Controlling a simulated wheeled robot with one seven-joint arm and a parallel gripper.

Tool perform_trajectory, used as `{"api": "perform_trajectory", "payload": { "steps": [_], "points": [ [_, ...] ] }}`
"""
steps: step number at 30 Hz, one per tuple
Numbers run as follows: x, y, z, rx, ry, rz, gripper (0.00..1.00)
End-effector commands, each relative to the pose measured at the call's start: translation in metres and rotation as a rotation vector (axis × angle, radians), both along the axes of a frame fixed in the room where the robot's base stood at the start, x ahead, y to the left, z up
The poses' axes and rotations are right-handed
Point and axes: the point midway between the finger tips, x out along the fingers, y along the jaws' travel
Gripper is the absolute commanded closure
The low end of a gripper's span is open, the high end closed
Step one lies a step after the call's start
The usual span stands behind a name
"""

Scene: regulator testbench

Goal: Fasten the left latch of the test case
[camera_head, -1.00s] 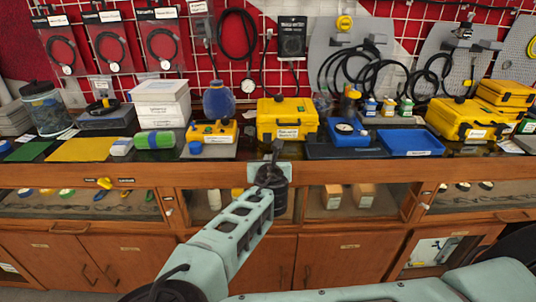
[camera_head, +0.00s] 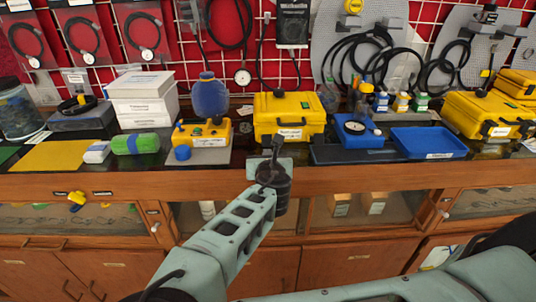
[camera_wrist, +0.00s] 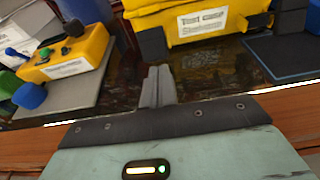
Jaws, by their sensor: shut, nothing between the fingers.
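The test case (camera_head: 289,112) is a yellow box with a white label, standing on the dark bench top at the middle. It also shows in the wrist view (camera_wrist: 185,12), cut off at the top. A black left latch (camera_wrist: 152,44) is at the case's front left; I cannot tell how far it is swung. The black right latch (camera_wrist: 262,20) is at the front right. My gripper (camera_head: 277,140) is shut and empty in front of the case. In the wrist view my gripper's fingers (camera_wrist: 158,75) are together, pointing toward the left latch, apparently just short of it.
White boxes (camera_head: 145,98) stand farther left. The bench's wooden front edge (camera_head: 110,181) runs below.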

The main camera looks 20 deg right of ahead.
Motion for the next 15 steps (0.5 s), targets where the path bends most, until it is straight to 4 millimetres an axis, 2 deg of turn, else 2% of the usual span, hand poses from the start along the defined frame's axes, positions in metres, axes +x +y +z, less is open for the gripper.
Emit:
{"api": "perform_trajectory", "payload": {
  "steps": [15],
  "points": [
    [0.0009, 0.0000, 0.0069, 0.014, 0.048, 0.000, 1.00]
  ]
}}
